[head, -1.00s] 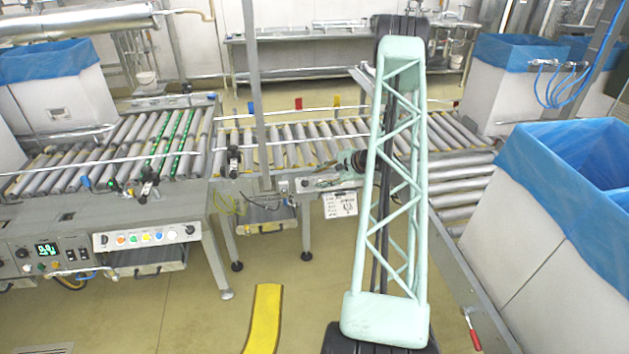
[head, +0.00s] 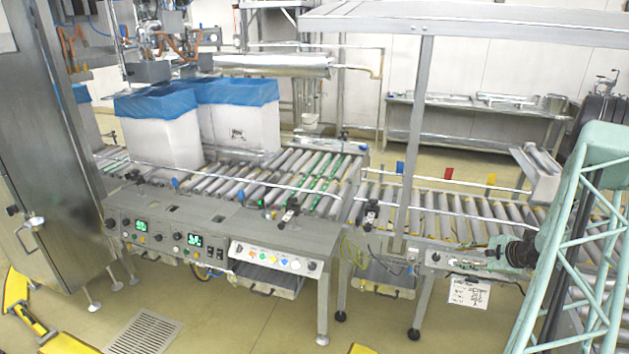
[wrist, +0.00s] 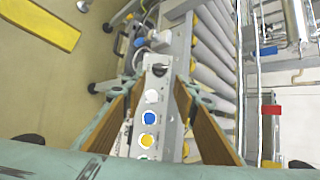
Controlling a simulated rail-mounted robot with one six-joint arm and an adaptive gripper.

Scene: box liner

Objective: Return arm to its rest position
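My arm (head: 580,250), a pale green lattice link with dark joints, stands at the right edge of the head view. Its far end, with teal and dark parts, reaches left over the roller conveyor near a paper tag. My gripper (wrist: 158,84) shows in the wrist view with its two brown-padded fingers apart. Nothing is held between them. A control panel with white, blue and yellow buttons (wrist: 149,117) shows beyond the gap, apart from the fingers.
The roller conveyor (head: 440,212) runs across the middle. White boxes with blue liners (head: 160,135) stand on its left part. A control bench (head: 270,258) is in front. A grey post (head: 420,130) rises near the arm. A steel cabinet (head: 50,160) is at left. The floor in front is open.

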